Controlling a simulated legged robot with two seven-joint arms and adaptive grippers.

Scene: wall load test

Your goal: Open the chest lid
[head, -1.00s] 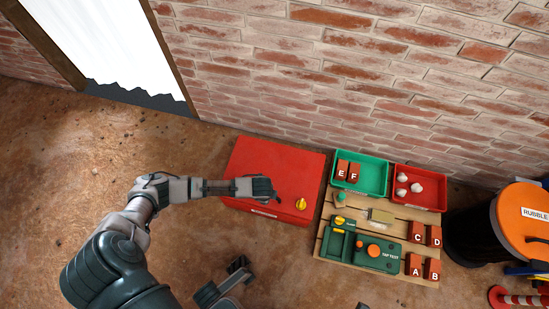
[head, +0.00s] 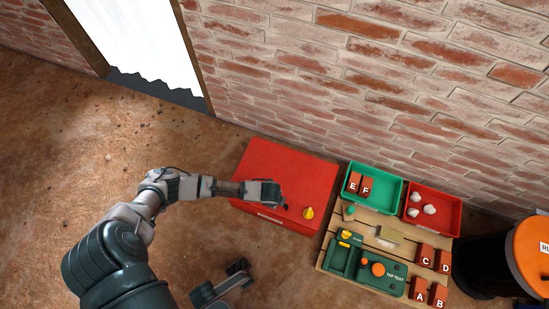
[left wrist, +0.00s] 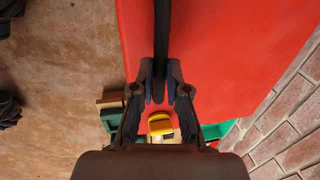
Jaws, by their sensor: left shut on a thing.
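The red chest (head: 290,170) stands against the brick wall, its lid down flat. A yellow knob (head: 308,213) sits near its front right corner; it shows as a yellow piece in the left wrist view (left wrist: 160,124). My left gripper (head: 279,200) is over the front part of the lid. In the left wrist view its fingers (left wrist: 158,97) are shut on a black bar-like handle (left wrist: 162,40) that runs along the red surface. The fingers hide part of the handle. My right gripper (head: 240,270) hangs low over the floor, apart from the chest; its jaws are too small to read.
Right of the chest is a wooden board (head: 331,254) with a green tester (head: 376,268) and lettered bricks (head: 425,255). An orange-topped bin (head: 530,262) stands far right. The floor at left is clear.

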